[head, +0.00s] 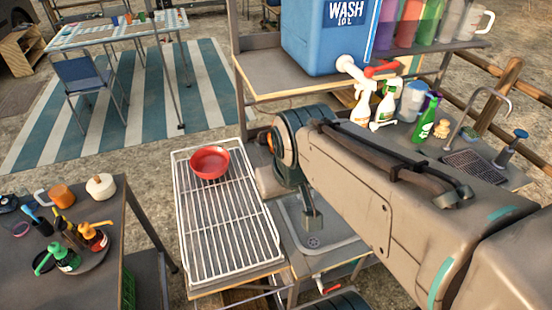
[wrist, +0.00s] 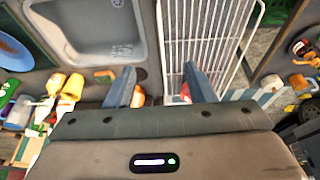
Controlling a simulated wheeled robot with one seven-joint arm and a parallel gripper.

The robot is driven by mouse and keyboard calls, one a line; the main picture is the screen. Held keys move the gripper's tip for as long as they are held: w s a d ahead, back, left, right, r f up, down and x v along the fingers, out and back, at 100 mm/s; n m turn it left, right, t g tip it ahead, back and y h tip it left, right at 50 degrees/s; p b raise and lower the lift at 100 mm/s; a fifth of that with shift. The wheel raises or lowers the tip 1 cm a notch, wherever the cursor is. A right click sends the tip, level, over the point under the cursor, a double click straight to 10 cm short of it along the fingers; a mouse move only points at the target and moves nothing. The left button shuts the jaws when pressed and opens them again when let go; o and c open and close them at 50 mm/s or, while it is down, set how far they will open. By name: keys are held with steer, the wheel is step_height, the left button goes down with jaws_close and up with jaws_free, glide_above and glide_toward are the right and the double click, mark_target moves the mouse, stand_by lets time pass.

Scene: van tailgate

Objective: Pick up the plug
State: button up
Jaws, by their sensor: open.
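I cannot clearly make out the plug in either view. A small dark round thing (wrist: 140,73) beside the sink, partly behind my left finger in the wrist view, may be it; this is unsure. In the head view my gripper (head: 312,214) hangs over the sink's left side, and my arm hides much of the counter.
A white wire rack (head: 225,235) lies left of the sink with a red bowl (head: 209,162) on it. Spray bottles (head: 384,103) and a green bottle (head: 425,117) stand behind my arm. A blue water container (head: 325,40) sits on the shelf above. A side table (head: 95,285) stands left.

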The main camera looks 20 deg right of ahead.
steer(key=w+d+f+m+b, duration=0.1)
steer(key=w+d+f+b, duration=0.3)
steer(key=w, duration=0.5)
steer(key=w+d+f+m+h+b, duration=0.1)
steer(key=w+d+f, duration=0.2)
steer(key=w+f, duration=0.5)
steer(key=w+d+f+m+b, duration=0.1)
steer(key=w+d+f+b, duration=0.25)
steer(key=w, duration=0.75)
steer(key=x, duration=0.5)
steer(key=p+x, duration=0.1)
steer(key=x, duration=0.1)
steer(key=shift+w+d+f, duration=0.15)
steer(key=shift+w+d, duration=0.2)
steer(key=shift+w, duration=0.15)
steer(key=shift+p+x, duration=0.5)
steer(key=shift+x, duration=2.25)
steer(key=shift+w+a, duration=0.15)
jaws_close()
